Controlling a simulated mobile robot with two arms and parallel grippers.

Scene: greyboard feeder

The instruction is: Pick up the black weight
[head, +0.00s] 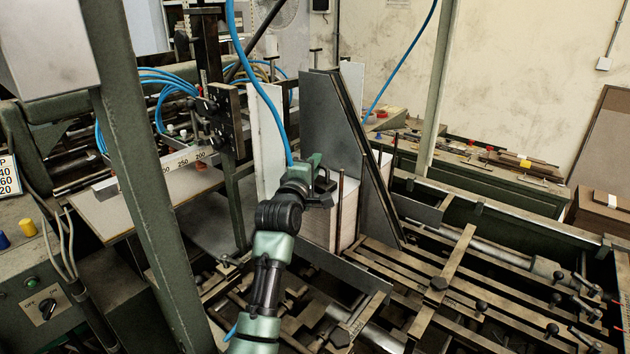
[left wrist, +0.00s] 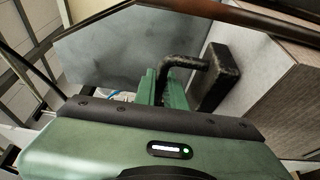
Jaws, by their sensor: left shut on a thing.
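The black weight (left wrist: 217,76) is a dark worn block with a bent bar handle (left wrist: 182,62) in the left wrist view. My left gripper (left wrist: 160,85), with green fingers, is shut on the handle. In the head view my left gripper (head: 318,170) is at the front of the stack of boards, and the black weight (head: 325,186) shows only as a small dark shape beside it. I cannot tell whether the weight touches the stack. My right gripper is not in view.
The pale board stack (head: 346,215) stands between upright grey metal plates (head: 330,125). A slanted dark plate edge (head: 372,150) rises to its right. A green machine post (head: 140,170) stands to the left. Feeder rails (head: 440,285) lie at the front right. A blue hose (head: 255,75) hangs close above my gripper.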

